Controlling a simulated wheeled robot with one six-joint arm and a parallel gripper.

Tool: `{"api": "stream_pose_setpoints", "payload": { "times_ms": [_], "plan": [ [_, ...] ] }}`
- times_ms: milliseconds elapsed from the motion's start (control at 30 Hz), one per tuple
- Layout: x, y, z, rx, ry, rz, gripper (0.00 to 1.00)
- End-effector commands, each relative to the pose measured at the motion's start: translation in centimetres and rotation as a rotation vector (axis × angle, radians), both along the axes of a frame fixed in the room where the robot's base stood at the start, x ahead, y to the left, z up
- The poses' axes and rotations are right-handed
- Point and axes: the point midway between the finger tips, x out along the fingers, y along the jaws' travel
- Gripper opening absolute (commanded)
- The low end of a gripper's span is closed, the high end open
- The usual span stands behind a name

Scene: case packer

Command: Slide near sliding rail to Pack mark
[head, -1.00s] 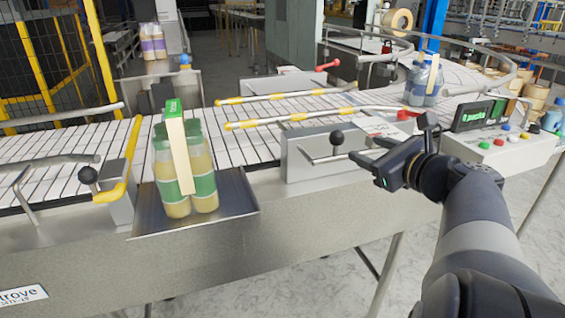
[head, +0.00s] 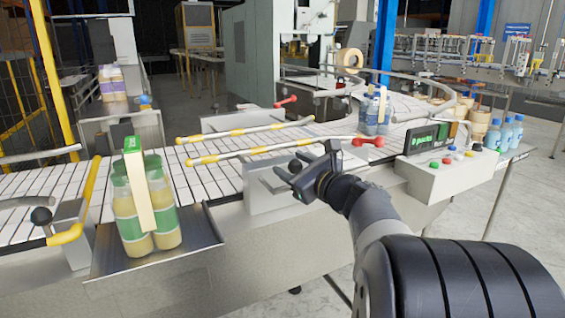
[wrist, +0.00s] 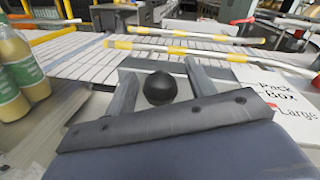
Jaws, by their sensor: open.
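The near sliding rail (head: 270,148) is a yellow-and-white banded bar along the front of the conveyor, with a red knob at its right end. It also crosses the wrist view (wrist: 180,50). Below it, a grey bracket carries a black ball knob (head: 295,166). My gripper (head: 285,176) is open at this knob. In the wrist view the black ball (wrist: 160,88) lies between my two spread fingers, with gaps on both sides. A white label (wrist: 285,95) right of the fingers reads "Pack Box Large"; its marks are partly hidden.
A bottle pack (head: 147,205) stands on a metal shelf (head: 195,240) left of my gripper. The far rail (head: 245,131) runs behind. Another pack (head: 374,112) stands on the conveyor.

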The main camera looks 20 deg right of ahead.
Motion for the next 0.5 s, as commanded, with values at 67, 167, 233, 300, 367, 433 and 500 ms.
{"api": "stream_pose_setpoints", "payload": {
  "times_ms": [67,167,233,300,367,433,500],
  "plan": [
    [0.66,0.16,-0.01,0.002,0.001,0.002,0.52],
    [1.06,0.23,0.01,0.001,0.000,0.000,0.52],
    [1.13,0.24,0.00,0.001,0.000,-0.001,0.52],
    [1.14,0.23,0.00,0.001,0.000,-0.001,0.52],
    [1.13,0.22,-0.01,0.001,0.000,-0.001,0.52],
    [1.12,0.22,-0.01,0.001,0.000,-0.001,0.51],
    [1.11,0.22,-0.02,0.001,0.000,-0.001,0.45]
  ]
}}
